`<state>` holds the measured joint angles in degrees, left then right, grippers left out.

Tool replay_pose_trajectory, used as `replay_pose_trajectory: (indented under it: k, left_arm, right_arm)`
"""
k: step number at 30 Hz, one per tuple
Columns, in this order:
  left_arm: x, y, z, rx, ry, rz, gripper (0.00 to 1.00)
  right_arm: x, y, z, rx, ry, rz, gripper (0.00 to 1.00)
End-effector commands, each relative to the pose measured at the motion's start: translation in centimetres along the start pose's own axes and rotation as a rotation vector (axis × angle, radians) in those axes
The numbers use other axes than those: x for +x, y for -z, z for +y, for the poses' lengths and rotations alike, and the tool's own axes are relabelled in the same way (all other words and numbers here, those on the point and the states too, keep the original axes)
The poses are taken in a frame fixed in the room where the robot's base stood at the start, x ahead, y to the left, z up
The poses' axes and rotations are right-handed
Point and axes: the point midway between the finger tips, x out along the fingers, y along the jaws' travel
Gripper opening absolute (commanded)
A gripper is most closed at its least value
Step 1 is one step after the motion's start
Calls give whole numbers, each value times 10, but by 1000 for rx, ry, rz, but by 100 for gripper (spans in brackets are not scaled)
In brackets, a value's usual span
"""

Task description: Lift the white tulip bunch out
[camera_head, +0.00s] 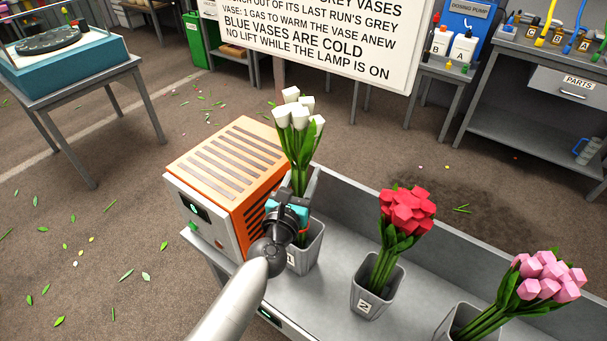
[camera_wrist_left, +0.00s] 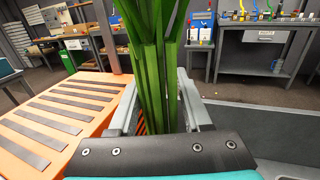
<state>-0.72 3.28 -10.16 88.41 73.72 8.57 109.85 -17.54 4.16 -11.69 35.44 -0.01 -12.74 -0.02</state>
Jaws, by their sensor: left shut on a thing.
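The white tulip bunch (camera_head: 298,125) stands upright in the grey vase (camera_head: 307,253) at the left end of the trough, beside the orange box. My left gripper (camera_head: 287,212) is at its stems, just above the vase. In the left wrist view the two fingers (camera_wrist_left: 158,112) close on the green stems (camera_wrist_left: 155,65) from both sides. The gripper hides part of the vase and the lower stems, so I cannot tell how deep they sit. My right gripper is not in view.
The slatted orange box (camera_head: 228,170) stands close left, with a small dark display (camera_head: 192,208) on its front. Red tulips (camera_head: 407,212) in grey vase 2 (camera_head: 367,299) and pink tulips (camera_head: 547,275) stand to the right. A sign (camera_head: 320,38) reads "NO LIFT WHILE THE LAMP IS ON".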

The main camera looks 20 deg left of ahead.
Motion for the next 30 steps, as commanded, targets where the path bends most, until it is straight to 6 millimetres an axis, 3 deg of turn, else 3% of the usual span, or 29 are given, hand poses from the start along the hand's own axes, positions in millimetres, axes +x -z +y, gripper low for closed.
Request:
replay_pose_trajectory:
  k: [1,3,15,21,30]
  left_arm:
    - [0,-17,0,-1,-1,-3,0]
    - [0,-29,0,-1,-1,-3,0]
    - [0,-84,0,-1,-1,-3,0]
    - [0,-98,0,-1,-1,-3,0]
    - [0,-102,0,-1,-1,-3,0]
  right_arm:
    - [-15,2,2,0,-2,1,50]
    - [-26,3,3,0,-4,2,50]
    - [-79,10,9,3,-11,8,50]
    - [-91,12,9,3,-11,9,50]
    - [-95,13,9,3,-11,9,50]
